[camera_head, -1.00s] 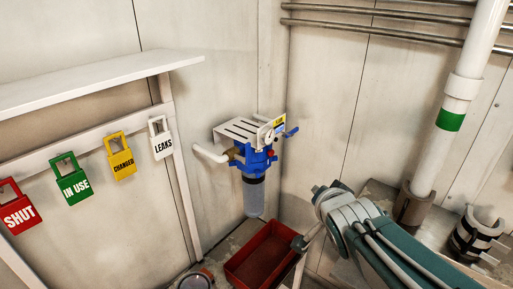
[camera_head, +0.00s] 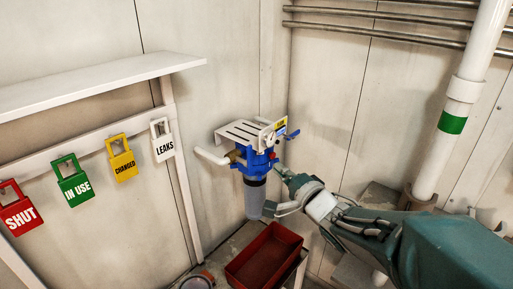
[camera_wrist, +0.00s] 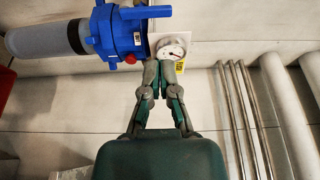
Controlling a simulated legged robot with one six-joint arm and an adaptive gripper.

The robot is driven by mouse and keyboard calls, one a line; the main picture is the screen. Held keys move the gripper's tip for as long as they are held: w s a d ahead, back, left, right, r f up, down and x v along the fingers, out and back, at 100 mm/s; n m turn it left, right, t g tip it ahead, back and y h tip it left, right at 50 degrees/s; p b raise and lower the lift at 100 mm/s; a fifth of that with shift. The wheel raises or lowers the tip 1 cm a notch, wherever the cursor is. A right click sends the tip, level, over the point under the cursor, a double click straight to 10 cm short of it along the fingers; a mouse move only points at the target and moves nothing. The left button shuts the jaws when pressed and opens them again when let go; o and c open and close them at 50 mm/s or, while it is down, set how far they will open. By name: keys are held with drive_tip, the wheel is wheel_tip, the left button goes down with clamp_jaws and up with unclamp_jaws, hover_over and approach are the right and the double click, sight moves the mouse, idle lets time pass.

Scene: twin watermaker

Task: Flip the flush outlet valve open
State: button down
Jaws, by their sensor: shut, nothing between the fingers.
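The blue filter head (camera_head: 257,160), with a grey bowl (camera_head: 255,196) below it, is mounted under a slotted white bracket (camera_head: 240,133) near the corner. A small blue lever (camera_head: 293,135) sticks out at its right; I cannot tell for sure that it is the flush outlet valve. In the wrist view, the filter head (camera_wrist: 118,35) carries a blue bar (camera_wrist: 146,12) and a red button (camera_wrist: 130,59). My gripper (camera_head: 279,168) is shut and empty, just right of and below the filter head. In the wrist view, its fingertips (camera_wrist: 159,62) are near the round gauge (camera_wrist: 172,50); contact is unclear.
A red tray (camera_head: 264,257) lies below the filter. A white shelf (camera_head: 100,88) with hanging coloured tags (camera_head: 74,182) is at left. A white pipe (camera_head: 455,115) stands at right. Thin metal pipes (camera_head: 385,15) run along the wall above.

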sight(258, 150)
drive_tip(key=shift+w, duration=0.1)
drive_tip(key=x, duration=1)
